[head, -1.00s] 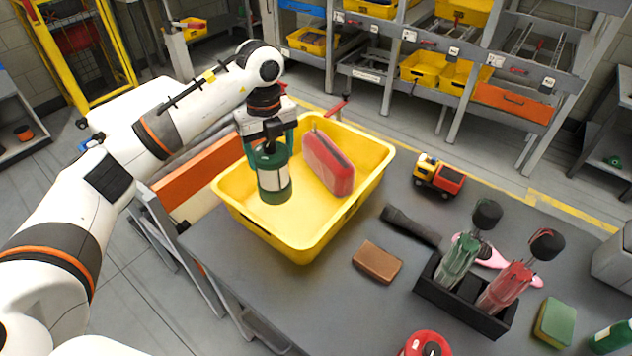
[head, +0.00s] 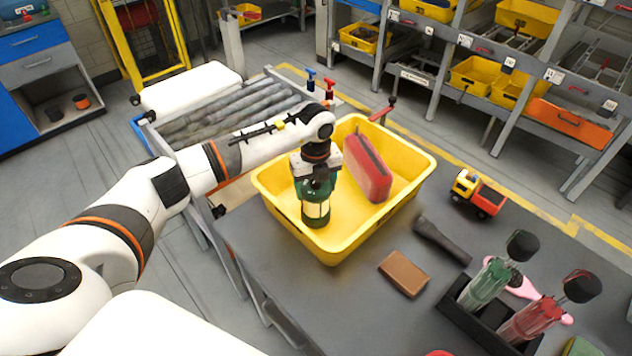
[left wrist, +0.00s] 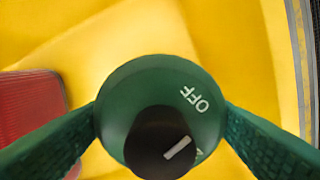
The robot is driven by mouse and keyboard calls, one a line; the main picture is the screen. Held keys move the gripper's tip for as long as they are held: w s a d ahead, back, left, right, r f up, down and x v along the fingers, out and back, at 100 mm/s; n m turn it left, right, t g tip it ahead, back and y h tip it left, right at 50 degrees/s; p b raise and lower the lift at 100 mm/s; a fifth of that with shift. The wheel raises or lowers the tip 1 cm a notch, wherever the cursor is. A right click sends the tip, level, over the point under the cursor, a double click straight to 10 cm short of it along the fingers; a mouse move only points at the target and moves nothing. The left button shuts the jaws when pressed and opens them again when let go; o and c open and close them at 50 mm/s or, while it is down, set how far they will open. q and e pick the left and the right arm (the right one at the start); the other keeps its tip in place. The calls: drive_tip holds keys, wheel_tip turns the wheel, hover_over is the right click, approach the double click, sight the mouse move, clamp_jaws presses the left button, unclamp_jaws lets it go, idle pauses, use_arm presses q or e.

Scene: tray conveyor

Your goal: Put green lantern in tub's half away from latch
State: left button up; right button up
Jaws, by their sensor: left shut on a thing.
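The green lantern (head: 316,207) is upright inside the yellow tub (head: 338,247), in its left part. My left gripper (head: 316,180) points down and is shut on the lantern's top. In the left wrist view the lantern's round green cap (left wrist: 150,85), with a dark knob and the word OFF, sits between the two fingers. I cannot tell whether the lantern's base touches the tub floor. A red case (head: 367,168) stands in the tub to the right of the lantern, apart from it. A red-handled lever (head: 380,112) shows by the tub's far rim. My right gripper is out of view.
On the grey table right of the tub are a brown block (head: 403,273), a dark flashlight (head: 442,240), a toy truck (head: 479,193) and a black holder (head: 478,318) with green and red bottles. A roller conveyor (head: 235,115) lies behind my left arm.

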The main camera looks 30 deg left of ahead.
use_arm(q)
drive_tip(key=o, duration=1.1)
drive_tip(key=shift+f, duration=0.2)
drive_tip(key=o, duration=0.4)
drive_tip(key=shift+o, duration=0.2)
drive_tip(key=shift+r, duration=0.15)
drive_tip(key=shift+r, duration=0.2)
wheel_tip(320, 180, up, 10)
drive_tip(key=b, duration=0.3)
drive_tip(key=shift+r, duration=0.9)
